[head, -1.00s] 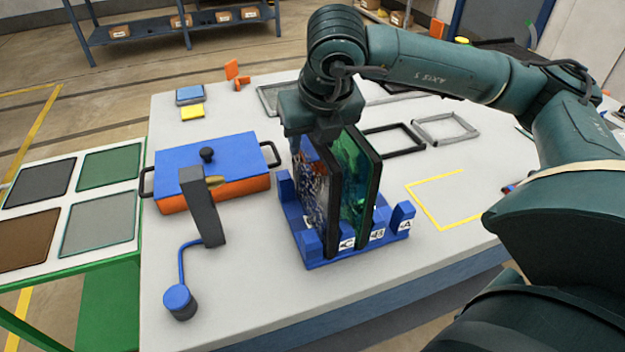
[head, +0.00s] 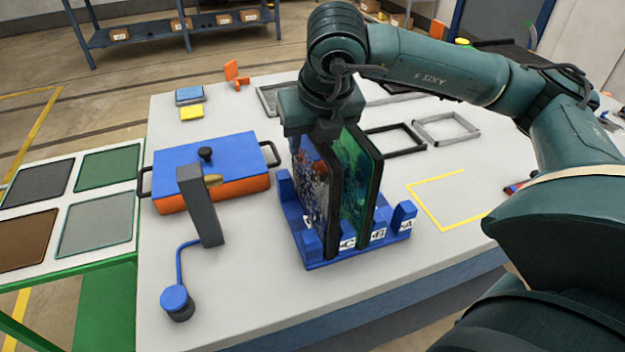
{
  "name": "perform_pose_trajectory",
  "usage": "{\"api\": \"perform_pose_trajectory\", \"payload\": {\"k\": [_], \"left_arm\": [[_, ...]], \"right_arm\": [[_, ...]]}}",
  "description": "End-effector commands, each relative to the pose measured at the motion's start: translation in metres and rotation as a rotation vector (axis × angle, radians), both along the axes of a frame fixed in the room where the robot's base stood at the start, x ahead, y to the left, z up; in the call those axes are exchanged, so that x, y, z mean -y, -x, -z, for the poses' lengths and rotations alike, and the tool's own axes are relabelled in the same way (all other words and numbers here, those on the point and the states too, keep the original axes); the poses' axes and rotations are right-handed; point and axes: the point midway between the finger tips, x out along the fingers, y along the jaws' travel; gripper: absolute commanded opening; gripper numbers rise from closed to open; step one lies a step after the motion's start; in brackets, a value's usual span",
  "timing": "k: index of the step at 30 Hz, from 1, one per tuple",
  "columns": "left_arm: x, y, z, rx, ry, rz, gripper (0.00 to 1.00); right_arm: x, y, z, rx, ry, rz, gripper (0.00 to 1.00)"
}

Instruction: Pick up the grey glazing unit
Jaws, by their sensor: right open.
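A blue slotted rack (head: 345,257) with lettered tags stands on the table and holds two upright dark-framed panes. The left pane (head: 312,190) has a speckled blue, white and orange look, perhaps reflection. The right pane (head: 356,190) looks green. I cannot tell for sure which is the grey glazing unit; the left one is the less green. My right gripper (head: 327,132) points down at the top edges of the panes, nearest the left one. It is open; its fingertips are partly hidden and contact is unclear. My left gripper is not in view.
A blue-lidded orange box (head: 240,190) with a grey post (head: 200,205) in front stands left of the rack. A blue round pad (head: 176,299) is at the front left. Empty frames (head: 445,128) lie behind. A stand (head: 140,200) at left bears coloured panels, one grey (head: 95,222).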

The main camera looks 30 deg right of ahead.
Motion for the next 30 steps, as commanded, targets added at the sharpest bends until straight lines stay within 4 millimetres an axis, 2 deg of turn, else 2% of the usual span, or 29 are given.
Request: {"api": "perform_pose_trajectory", "payload": {"k": [3,18,30], "left_arm": [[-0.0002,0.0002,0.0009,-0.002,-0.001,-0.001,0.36],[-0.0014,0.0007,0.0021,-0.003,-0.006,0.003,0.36],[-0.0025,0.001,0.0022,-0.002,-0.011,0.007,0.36]], "right_arm": [[-0.0001,0.0,0.0,0.0,0.0,0.0,0.42],[0.0,0.0,0.0,0.0,0.0,0.0,0.01],[0.0001,-0.0001,0.0,0.0,0.0,0.001,0.0]]}}
